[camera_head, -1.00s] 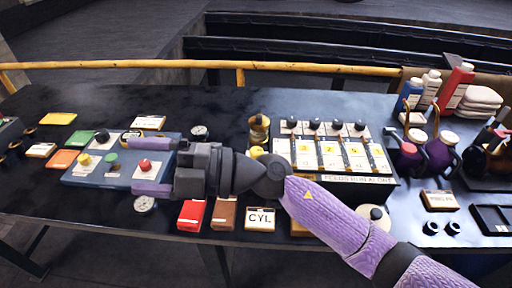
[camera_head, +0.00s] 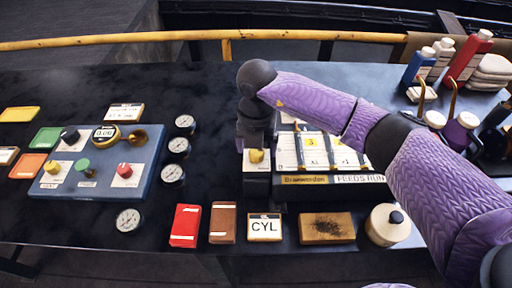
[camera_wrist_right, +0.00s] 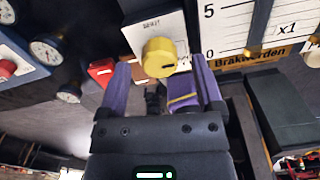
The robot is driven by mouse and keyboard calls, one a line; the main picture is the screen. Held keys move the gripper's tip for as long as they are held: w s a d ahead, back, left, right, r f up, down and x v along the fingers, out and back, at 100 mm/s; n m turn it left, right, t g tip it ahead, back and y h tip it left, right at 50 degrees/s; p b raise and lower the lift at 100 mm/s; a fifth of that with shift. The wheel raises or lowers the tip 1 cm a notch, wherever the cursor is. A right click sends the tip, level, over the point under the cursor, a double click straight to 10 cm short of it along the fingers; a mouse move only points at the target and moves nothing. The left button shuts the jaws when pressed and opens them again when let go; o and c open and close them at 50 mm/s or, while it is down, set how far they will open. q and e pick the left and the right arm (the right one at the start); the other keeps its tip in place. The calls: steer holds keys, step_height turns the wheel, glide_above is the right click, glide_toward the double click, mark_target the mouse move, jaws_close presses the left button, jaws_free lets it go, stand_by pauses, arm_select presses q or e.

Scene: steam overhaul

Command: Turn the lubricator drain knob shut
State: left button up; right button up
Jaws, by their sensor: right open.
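The lubricator (camera_head: 335,180) is a dark box with a white scale front and several columns, right of the middle in the head view. A yellow drain knob (camera_head: 256,156) sits on a pale plate at its left end. In the head view my right arm hides much of the lubricator's top. My left gripper is not in view.
A blue panel (camera_head: 100,187) with coloured knobs lies left, with several round gauges (camera_head: 173,174) beside it. Red, brown and CYL-marked (camera_head: 264,227) blocks, a brush-like block (camera_head: 326,228) and a round pot (camera_head: 387,226) line the front edge. Bottles (camera_head: 420,66) stand at back right.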

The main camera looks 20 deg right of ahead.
steer(key=shift+f, duration=0.6)
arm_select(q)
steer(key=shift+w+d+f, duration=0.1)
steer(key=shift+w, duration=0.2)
arm_select(e)
jaws_close()
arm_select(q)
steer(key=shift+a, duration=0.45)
